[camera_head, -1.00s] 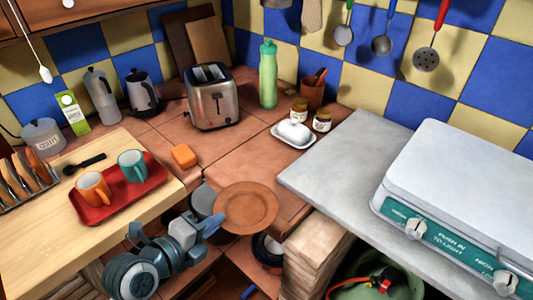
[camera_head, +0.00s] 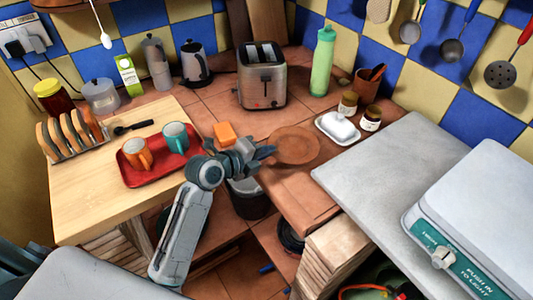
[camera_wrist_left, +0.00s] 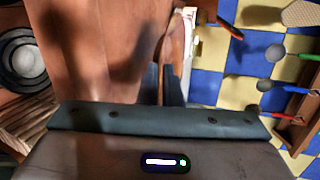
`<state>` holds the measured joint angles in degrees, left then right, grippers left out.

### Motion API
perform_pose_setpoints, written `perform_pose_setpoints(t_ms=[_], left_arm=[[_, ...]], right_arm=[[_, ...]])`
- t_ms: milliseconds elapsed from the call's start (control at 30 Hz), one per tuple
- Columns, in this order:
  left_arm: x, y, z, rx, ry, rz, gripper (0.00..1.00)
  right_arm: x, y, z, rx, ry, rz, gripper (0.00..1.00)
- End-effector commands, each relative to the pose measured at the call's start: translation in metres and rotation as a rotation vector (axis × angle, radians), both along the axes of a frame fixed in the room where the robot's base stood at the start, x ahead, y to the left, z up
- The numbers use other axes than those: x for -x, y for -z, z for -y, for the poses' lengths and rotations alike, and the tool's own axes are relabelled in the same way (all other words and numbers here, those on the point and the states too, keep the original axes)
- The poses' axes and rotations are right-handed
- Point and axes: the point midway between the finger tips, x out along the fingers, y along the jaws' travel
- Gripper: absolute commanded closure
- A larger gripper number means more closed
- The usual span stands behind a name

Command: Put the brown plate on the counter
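The brown plate (camera_head: 297,146) shows in the camera_head view over the tiled counter (camera_head: 287,192), right of the orange block. My left gripper (camera_head: 268,152) is at the plate's left edge and shut on its rim. In the left wrist view the two dark fingers (camera_wrist_left: 162,84) are close together, with the plate (camera_wrist_left: 175,40) seen nearly edge-on between their tips. A shadow falls on the counter beside it; the exact gap between plate and counter is hard to tell. My right gripper is not in view.
A toaster (camera_head: 262,76) stands behind the plate. A butter dish (camera_head: 338,128) and small jars stand to its right. An orange block (camera_head: 224,133) and a red tray (camera_head: 155,155) with two mugs lie left. A dark pot (camera_head: 250,200) is below, in the counter gap.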

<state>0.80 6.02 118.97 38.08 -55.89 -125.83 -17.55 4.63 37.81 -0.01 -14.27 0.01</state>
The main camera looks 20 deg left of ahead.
Motion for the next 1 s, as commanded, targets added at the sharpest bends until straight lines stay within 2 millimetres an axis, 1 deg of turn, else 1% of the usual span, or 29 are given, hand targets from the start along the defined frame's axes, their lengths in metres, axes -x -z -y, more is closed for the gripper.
perform_pose_setpoints(t_ms=[133, 233, 300, 400, 633, 733, 800, 1000], left_arm=[[-0.014, -0.001, -0.003, 0.001, -0.001, 0.002, 1.0], [-0.011, 0.019, -0.002, 0.003, -0.001, -0.005, 1.0], [-0.011, 0.028, -0.002, 0.003, -0.001, -0.003, 1.0], [-0.011, 0.035, -0.002, 0.002, -0.001, 0.0, 1.0], [-0.011, 0.036, -0.002, 0.001, -0.001, 0.003, 1.0], [-0.011, 0.039, -0.002, 0.001, -0.001, 0.003, 1.0], [-0.011, 0.038, -0.002, 0.001, 0.0, 0.001, 0.86], [-0.011, 0.038, -0.002, 0.0, 0.0, 0.0, 0.86]], right_arm=[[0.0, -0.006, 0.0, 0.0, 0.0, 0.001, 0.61], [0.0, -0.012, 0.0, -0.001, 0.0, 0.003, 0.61], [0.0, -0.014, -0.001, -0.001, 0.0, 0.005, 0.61], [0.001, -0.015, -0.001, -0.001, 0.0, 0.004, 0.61], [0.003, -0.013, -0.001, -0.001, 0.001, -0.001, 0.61], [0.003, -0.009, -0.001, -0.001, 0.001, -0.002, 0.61], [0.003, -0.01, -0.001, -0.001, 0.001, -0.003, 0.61], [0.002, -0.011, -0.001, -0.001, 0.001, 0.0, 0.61]])
